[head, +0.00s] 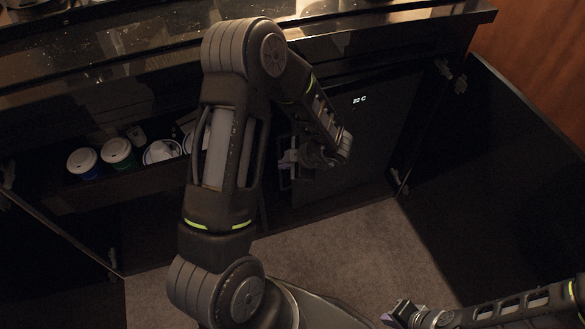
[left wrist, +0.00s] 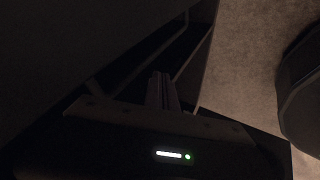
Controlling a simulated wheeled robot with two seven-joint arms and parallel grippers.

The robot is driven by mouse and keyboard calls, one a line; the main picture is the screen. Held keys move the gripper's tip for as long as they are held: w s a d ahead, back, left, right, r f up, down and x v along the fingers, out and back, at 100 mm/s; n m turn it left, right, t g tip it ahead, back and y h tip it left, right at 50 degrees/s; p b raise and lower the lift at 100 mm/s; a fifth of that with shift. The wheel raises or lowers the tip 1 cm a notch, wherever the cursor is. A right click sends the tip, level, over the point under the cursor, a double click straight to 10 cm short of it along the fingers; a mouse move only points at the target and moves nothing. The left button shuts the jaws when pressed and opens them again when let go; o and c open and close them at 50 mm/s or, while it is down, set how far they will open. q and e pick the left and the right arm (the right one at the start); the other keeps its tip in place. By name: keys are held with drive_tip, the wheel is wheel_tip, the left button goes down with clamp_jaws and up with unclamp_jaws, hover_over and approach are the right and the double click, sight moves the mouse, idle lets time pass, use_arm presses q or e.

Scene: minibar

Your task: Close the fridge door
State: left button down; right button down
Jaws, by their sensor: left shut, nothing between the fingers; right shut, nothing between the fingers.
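The fridge door (head: 360,135) is a dark panel with a lit "22 C" display near its top, set in the cabinet right of centre in the head view. It looks about flush with the cabinet front, but my arm hides its left part and I cannot tell if it is fully closed. My right gripper (head: 390,315) is low at the bottom right, shut and empty, away from the fridge.
An open cabinet door (head: 490,170) stands at the right, and another open door (head: 50,240) at the left. A drawer or shelf (head: 120,190) holds several lidded cups. The dark counter (head: 130,40) runs above. Carpet (head: 350,245) is clear in front.

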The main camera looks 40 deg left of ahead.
use_arm(q)
drive_tip(key=shift+w+a, duration=0.75)
drive_tip(key=shift+a, duration=0.05)
drive_tip(key=shift+r, duration=0.1)
